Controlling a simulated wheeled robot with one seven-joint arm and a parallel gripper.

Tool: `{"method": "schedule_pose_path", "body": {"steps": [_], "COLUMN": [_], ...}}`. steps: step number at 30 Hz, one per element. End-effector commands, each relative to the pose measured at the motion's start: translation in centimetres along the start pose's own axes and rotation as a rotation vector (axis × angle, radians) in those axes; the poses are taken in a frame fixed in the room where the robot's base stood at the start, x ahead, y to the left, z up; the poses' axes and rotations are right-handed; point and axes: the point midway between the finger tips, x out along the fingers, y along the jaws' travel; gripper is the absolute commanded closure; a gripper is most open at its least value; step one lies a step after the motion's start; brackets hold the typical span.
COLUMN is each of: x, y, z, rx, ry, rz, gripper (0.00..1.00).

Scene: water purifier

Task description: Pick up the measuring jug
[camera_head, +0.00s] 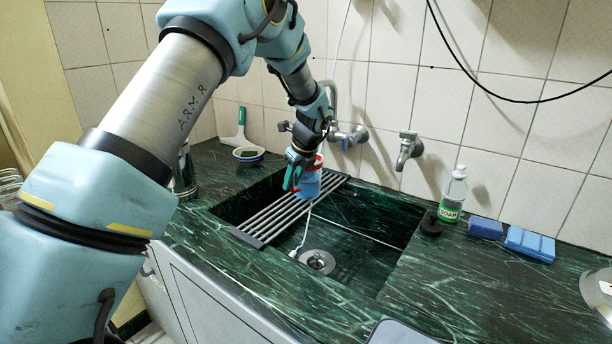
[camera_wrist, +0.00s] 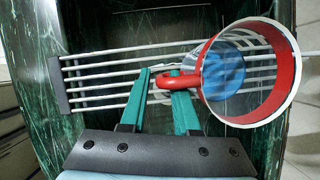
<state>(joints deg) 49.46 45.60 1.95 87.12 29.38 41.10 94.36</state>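The measuring jug (camera_head: 309,184) has a red rim, a clear body, a red handle and blue showing inside or at its base. It appears to stand on the metal rack over the sink. In the wrist view the jug (camera_wrist: 270,101) is at the right, seen from above into its mouth. My gripper (camera_head: 292,178) is at the jug's left side. Its two green fingers (camera_wrist: 161,82) are apart, and the red handle (camera_wrist: 179,81) lies at their tips, overlapping the right finger. I cannot tell whether they touch the handle.
The slatted rack (camera_head: 275,219) spans the left of the sink, whose drain (camera_head: 317,261) is bare. Wall taps (camera_head: 408,150) stand behind. A soap bottle (camera_head: 453,195) and blue sponges (camera_head: 528,243) are at the right. A bowl (camera_head: 248,154) and brush (camera_head: 238,128) are at the back left.

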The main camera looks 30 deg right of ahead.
Motion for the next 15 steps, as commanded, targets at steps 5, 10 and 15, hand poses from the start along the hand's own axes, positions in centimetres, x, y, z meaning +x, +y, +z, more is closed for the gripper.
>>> {"method": "schedule_pose_path", "body": {"steps": [5,10,15], "x": [1.32,1.42,1.41], "y": [-0.04,-0.05,-0.04], "z": [-0.02,-0.03,-0.04], "rx": [0.0,0.0,-0.001], "ry": [0.0,0.0,0.0], "rz": [-0.002,-0.002,-0.002], "gripper": [0.7,0.7,0.85]}}
